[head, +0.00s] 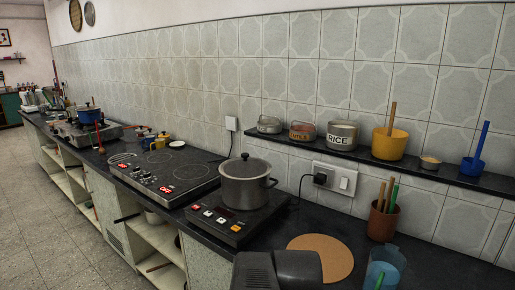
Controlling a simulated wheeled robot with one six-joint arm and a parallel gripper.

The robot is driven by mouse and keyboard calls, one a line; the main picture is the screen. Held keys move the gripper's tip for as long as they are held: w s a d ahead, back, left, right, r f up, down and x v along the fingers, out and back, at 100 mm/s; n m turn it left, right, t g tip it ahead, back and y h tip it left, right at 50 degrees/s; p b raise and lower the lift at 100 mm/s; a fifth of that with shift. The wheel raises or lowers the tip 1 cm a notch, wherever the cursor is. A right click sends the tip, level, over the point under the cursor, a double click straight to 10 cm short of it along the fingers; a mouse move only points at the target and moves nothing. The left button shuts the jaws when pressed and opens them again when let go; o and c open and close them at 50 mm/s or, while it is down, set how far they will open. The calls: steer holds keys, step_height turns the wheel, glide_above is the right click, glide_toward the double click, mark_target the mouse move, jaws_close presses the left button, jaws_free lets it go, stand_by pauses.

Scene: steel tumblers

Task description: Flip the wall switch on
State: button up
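A white wall plate (333,180) is fixed to the tiled wall just below the shelf. It carries a black plug (320,179) on its left and a white rocker switch (344,183) on its right. The switch is too small to tell which way it is tipped. A black cord runs from the plug down to the counter behind the single cooktop. A second, smaller white wall fitting (231,123) with a cord sits further left. A dark grey part of my arm shows at the bottom edge, well below the plate; no gripper fingers show.
A lidded grey pot (246,182) stands on a single cooktop (235,217) left of the plate. A brown utensil cup (382,222) stands to the right, below the shelf (360,155) with tins and bowls. A round cork mat (321,257) and a blue cup (384,268) are nearer.

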steer(key=shift+w+a+f, duration=0.1)
jaws_close()
stand_by(0.3)
stand_by(1.5)
